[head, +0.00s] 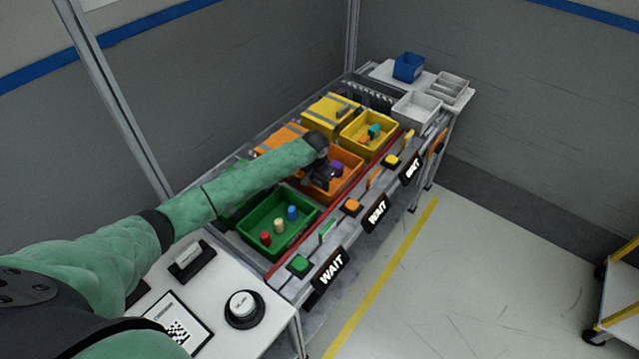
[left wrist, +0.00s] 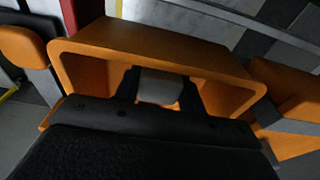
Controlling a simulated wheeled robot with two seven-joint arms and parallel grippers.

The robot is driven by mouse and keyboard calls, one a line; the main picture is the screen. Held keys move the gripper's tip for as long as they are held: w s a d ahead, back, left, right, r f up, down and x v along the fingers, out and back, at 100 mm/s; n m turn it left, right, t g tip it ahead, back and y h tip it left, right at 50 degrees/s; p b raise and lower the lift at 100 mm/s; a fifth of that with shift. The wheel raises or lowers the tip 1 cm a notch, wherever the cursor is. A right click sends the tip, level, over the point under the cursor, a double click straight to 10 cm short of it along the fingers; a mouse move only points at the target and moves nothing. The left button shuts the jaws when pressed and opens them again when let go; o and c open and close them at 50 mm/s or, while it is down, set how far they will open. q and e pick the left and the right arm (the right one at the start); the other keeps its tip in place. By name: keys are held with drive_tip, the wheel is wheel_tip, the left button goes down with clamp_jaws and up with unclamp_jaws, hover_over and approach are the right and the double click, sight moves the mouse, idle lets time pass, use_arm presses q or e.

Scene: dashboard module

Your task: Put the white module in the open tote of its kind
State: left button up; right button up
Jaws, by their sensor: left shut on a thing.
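My left gripper (head: 322,176) is at the open orange tote (head: 350,185), reaching down into it. In the left wrist view, my left gripper (left wrist: 160,95) is shut on the pale grey-white module (left wrist: 160,86), with a dark finger on each side of it. The wrist view shows the module within the walls of the orange tote (left wrist: 160,48). The gripper hides its lower part, and I cannot tell whether it touches the tote floor. The module cannot be made out in the head view. A purple piece (head: 337,168) lies in this tote. My right gripper is not in view.
An open green tote (head: 262,245) with several pegs stands nearer, and an open yellow tote (head: 368,134) with coloured pieces farther. Closed orange (head: 280,137) and yellow (head: 325,110) totes stand behind. A red rail and WAIT signs (head: 377,213) line the front. White bins (head: 416,108) stand at the far end.

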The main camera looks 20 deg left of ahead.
sight(317, 183)
use_arm(q)
drive_tip(key=o, duration=1)
drive_tip(key=shift+f, duration=0.1)
drive_tip(key=shift+c, duration=0.2)
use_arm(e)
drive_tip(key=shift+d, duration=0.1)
use_arm(q)
drive_tip(key=shift+r, duration=0.4)
drive_tip(key=r, duration=0.1)
drive_tip(key=r+b, duration=0.1)
drive_tip(key=r, duration=0.2)
drive_tip(key=shift+s+a+b, duration=0.1)
drive_tip(key=shift+s+b, duration=0.15)
drive_tip(key=shift+b, duration=0.15)
drive_tip(key=r, duration=0.2)
drive_tip(key=r+b, duration=0.1)
drive_tip(key=r, duration=0.3)
drive_tip(key=shift+s+a+r+b, duration=0.1)
drive_tip(key=shift+s+r+b, duration=0.2)
drive_tip(key=shift+s+b, duration=0.1)
drive_tip(key=shift+r, duration=0.4)
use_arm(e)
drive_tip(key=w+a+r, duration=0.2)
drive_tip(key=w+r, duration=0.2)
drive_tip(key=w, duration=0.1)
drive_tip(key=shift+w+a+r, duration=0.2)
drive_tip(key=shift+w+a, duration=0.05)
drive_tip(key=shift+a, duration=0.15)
